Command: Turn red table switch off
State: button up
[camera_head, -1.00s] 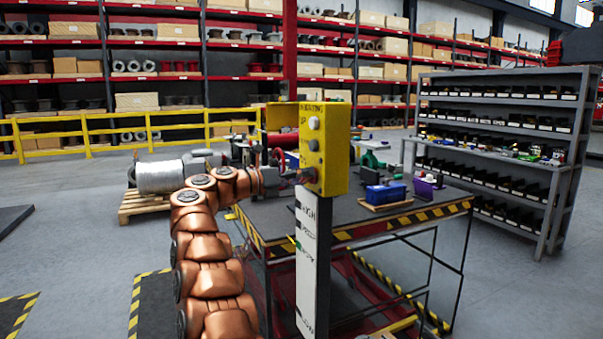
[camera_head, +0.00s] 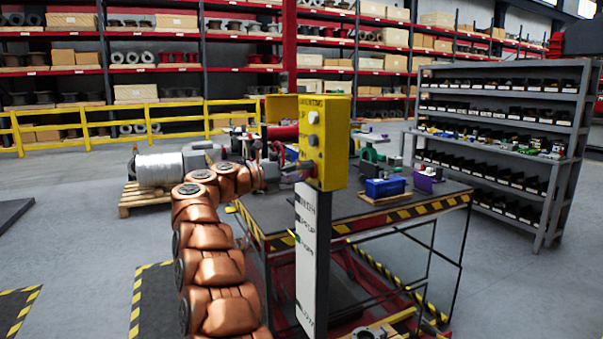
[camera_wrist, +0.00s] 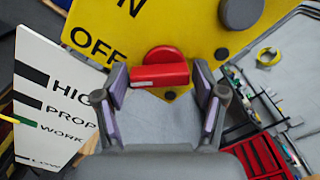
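A white level sign (camera_head: 308,260) hangs below the box and shows at left in the wrist view. A striped-edge worktable (camera_head: 360,215) stands behind, holding a blue bin (camera_head: 385,188). Grey shelving (camera_head: 505,140) is at right; a yellow railing (camera_head: 110,125) is behind.

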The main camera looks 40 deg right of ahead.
jog(key=shift+o, duration=0.9)
jog(key=shift+w+a, duration=0.1)
jog(key=shift+a, duration=0.05)
jog(key=v, duration=1.2)
